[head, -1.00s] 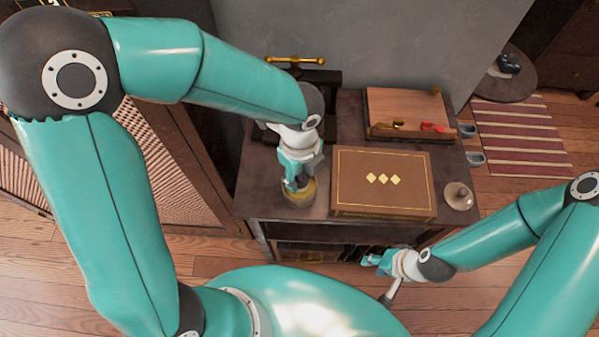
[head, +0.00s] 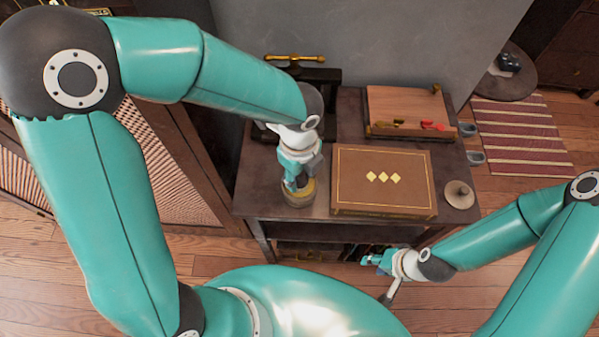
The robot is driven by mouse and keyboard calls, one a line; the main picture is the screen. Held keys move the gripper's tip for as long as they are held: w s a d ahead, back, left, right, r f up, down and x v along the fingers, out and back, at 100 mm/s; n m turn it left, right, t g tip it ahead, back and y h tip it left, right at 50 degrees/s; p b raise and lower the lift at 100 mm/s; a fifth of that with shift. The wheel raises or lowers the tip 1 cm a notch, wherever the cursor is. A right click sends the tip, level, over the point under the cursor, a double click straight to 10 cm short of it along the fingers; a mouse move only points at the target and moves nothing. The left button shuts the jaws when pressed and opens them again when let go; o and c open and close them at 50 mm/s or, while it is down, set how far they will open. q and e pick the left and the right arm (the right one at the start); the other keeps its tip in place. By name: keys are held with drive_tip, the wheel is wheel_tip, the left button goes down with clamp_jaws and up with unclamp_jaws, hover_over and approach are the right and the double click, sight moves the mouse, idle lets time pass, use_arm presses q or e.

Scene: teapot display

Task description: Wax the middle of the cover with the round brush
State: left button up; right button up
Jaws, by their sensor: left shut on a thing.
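The brown cover (head: 364,197) has a gold border and three gold diamonds in its middle; it lies flat on the dark table. My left gripper (head: 293,184) points down to the left of the cover, over a round tin (head: 298,200) with a yellowish rim. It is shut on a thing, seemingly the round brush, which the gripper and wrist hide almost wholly. Whether the brush touches what is in the tin cannot be told. My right gripper (head: 370,260) is low in front of the table, away from the cover; its finger gap is too small to judge.
A beige round piece with a small knob (head: 459,195) lies right of the cover. A wooden board (head: 405,104) with red and brass pieces stands behind it. A brass-handled press (head: 296,58) is at the back left.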

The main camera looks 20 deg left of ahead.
use_arm(q)
drive_tip(key=shift+s, duration=0.1)
idle(0.5)
wheel_tip(320, 180, up, 7)
drive_tip(key=p, duration=0.6)
idle(0.8)
